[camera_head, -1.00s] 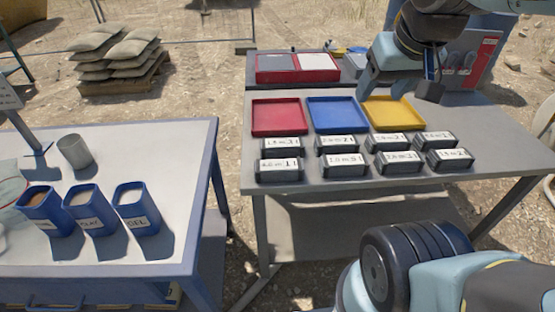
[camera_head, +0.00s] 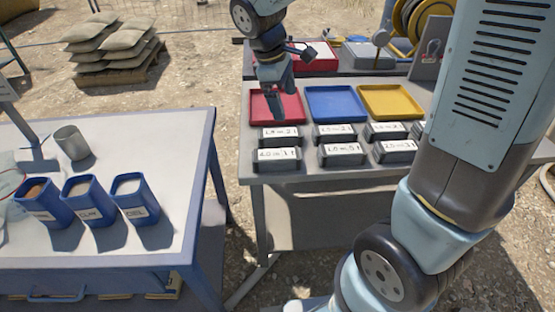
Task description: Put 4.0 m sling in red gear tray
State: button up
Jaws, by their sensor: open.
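Several black sling packs with white labels stand in two rows on the grey table, such as the front-left pack (camera_head: 277,160) and the back-left pack (camera_head: 280,137). The labels are too small to read surely, so I cannot tell which is the 4.0 m sling. The red gear tray (camera_head: 293,106) lies behind the left packs, with no pack visible in it. My gripper (camera_head: 276,110) points down in front of the red tray's middle, above or just behind the back-left pack. It is open and holds nothing visible. My arm hides the right-hand packs.
A blue tray (camera_head: 337,103) and a yellow tray (camera_head: 391,101) sit right of the red one. Behind them is a bench with a red case (camera_head: 318,64). The left table (camera_head: 120,240) holds a grey cup (camera_head: 71,143) and several blue containers (camera_head: 86,203). A gap separates the tables.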

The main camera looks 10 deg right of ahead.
aim_at(276, 154)
jog(key=w+a+f+n+h, duration=0.1)
jog(key=w+a+f+n, duration=0.1)
jog(key=a+f+n, duration=0.45)
jog(key=shift+m+g+h, duration=0.3)
jog(key=shift+m+g, duration=0.1)
jog(key=shift+m, duration=0.55)
jog(key=x, duration=1.4)
jog(key=shift+s+a+f, duration=0.15)
jog(key=shift+a+f, duration=0.1)
jog(key=shift+f, duration=0.3)
jog(key=shift+c, duration=0.4)
jog(key=c, duration=1.4)
